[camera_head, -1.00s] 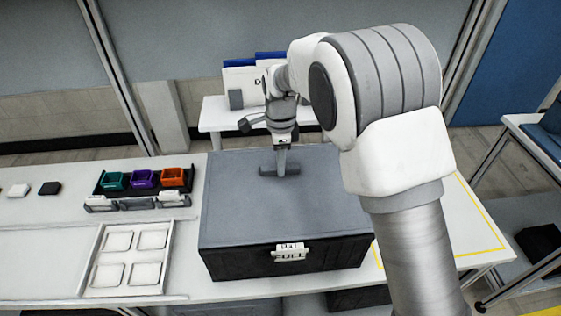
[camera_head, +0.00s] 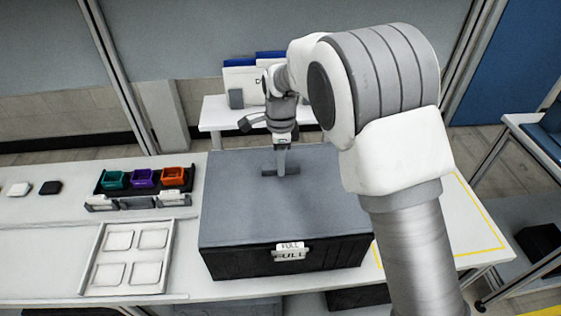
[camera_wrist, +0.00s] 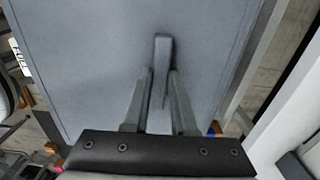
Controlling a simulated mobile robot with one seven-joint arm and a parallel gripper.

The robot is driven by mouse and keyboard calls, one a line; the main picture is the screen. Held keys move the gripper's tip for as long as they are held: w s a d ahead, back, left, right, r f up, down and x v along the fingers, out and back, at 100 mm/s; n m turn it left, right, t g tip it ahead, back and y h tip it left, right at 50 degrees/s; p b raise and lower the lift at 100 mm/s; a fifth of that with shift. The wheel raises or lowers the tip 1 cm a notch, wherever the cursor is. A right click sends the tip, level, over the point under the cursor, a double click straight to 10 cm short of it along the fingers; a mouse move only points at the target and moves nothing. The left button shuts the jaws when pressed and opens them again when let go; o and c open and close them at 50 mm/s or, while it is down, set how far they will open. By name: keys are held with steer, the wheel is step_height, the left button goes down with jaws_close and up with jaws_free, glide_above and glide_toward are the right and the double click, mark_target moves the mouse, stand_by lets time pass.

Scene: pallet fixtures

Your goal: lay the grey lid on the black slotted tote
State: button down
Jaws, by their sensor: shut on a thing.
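The grey lid (camera_head: 255,215) lies flat over the top of the black slotted tote (camera_head: 335,255), its edges close to the tote's walls in the head view. The lid also fills most of the wrist view (camera_wrist: 95,50). My gripper (camera_head: 281,170) is over the lid, shut on the lid's upright grey handle. In the wrist view the two fingers (camera_wrist: 160,85) close on either side of that handle (camera_wrist: 162,50). A "FULL" label (camera_head: 290,252) shows on the tote's front. The tote's inside is hidden by the lid.
Left of the tote is a white tray (camera_head: 102,257) with several square pads. Behind it a black rack (camera_head: 105,190) holds green, purple and orange bins. A yellow-outlined area (camera_head: 455,225) on the right of the table is clear.

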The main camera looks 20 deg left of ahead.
steer(key=shift+f+b, duration=0.4)
steer(key=shift+f, duration=0.3)
stand_by(0.6)
steer(key=c, duration=0.6)
jaws_free()
steer(key=shift+c, duration=0.2)
step_height(320, 180, up, 17)
steer(key=shift+r, duration=0.2)
